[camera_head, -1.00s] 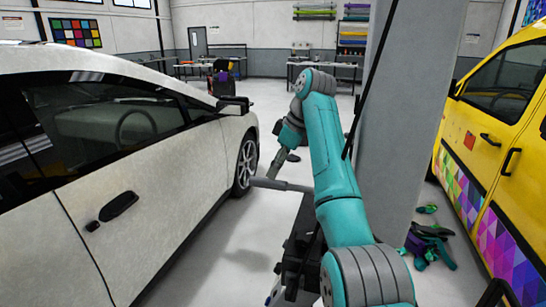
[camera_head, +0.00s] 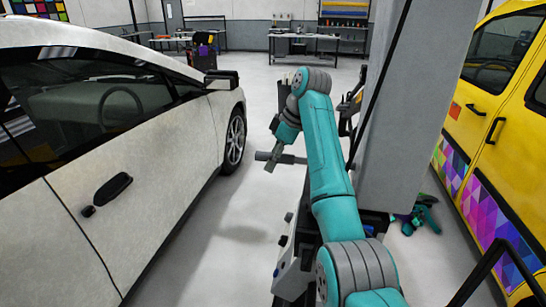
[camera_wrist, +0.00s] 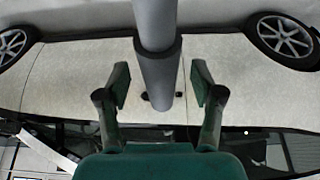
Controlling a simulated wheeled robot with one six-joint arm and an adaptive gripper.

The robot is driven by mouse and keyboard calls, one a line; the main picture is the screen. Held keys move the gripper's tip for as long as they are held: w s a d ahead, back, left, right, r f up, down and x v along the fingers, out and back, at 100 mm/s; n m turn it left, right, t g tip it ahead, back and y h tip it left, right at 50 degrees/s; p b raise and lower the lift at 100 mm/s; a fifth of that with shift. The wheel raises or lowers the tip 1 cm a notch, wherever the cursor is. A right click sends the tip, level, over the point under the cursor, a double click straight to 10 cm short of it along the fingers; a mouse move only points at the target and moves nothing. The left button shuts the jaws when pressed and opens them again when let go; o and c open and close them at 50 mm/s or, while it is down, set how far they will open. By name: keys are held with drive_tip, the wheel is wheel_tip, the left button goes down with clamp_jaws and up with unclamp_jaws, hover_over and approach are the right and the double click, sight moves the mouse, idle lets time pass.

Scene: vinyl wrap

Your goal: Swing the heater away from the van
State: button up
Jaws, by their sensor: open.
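The yellow van (camera_head: 490,125), with colourful triangle graphics on its doors, stands at the right in the head view. My gripper (camera_head: 270,160) is out in front, left of the grey pillar and away from the van. In the wrist view my gripper (camera_wrist: 160,88) is open, its two fingers on either side of a grey bar (camera_wrist: 157,25) with a thicker dark-grey end. No contact shows between fingers and bar. The grey bar also shows in the head view (camera_head: 292,159). I cannot tell whether it belongs to the heater; no heater body is clearly visible.
A white car (camera_head: 150,190) stands close on the left. A grey pillar (camera_head: 405,110) stands between my arm and the van. Dark bars (camera_head: 492,265) cross the lower right. Purple and green items (camera_head: 420,214) lie by the pillar. Floor beside the car is clear.

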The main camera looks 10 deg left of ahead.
clamp_jaws()
